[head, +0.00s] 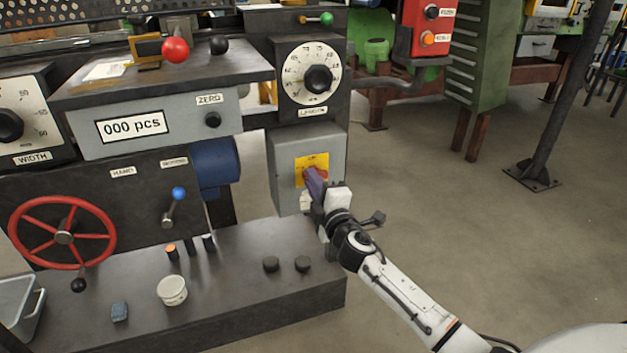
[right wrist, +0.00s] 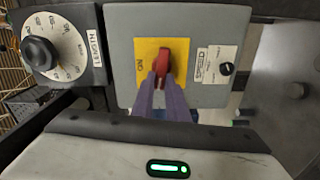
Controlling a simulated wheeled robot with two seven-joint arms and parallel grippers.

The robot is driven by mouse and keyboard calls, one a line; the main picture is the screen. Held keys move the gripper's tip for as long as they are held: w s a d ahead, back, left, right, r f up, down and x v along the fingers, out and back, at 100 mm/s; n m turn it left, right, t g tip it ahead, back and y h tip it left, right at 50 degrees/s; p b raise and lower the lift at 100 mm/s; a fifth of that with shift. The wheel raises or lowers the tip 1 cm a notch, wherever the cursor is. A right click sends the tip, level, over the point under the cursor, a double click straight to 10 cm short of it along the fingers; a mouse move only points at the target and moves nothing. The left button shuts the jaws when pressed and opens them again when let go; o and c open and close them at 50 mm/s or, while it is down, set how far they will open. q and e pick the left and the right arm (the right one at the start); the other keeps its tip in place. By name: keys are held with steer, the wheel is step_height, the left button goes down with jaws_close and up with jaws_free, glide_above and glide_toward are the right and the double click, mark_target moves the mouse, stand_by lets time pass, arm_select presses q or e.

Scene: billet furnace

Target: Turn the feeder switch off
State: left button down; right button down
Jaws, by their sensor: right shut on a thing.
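The feeder switch is a grey box (head: 283,165) on the machine's right end, with a yellow plate (head: 302,161) and a red handle (head: 321,173). In the right wrist view the red handle (right wrist: 161,68) stands at the middle of the yellow plate (right wrist: 145,52), with an ON mark at the plate's left side. My right gripper (head: 315,180) reaches the switch from the front. Its purple fingers (right wrist: 161,82) are shut on the red handle and hide part of it. My left gripper is not in view.
The LENGTH dial (head: 318,79) sits just above the switch box. A red wheel (head: 63,235) is at left. Open floor lies to the right.

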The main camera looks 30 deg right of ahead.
steer(key=shift+f+n, duration=0.2)
steer(key=shift+n, duration=0.6)
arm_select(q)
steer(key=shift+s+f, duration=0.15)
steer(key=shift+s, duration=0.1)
arm_select(e)
steer(key=c, duration=1.7)
jaws_free()
steer(key=shift+c, duration=0.2)
steer(key=shift+s, duration=0.1)
arm_select(q)
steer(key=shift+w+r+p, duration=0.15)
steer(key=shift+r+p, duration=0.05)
steer(key=shift+p, duration=0.3)
arm_select(e)
steer(key=v, duration=1)
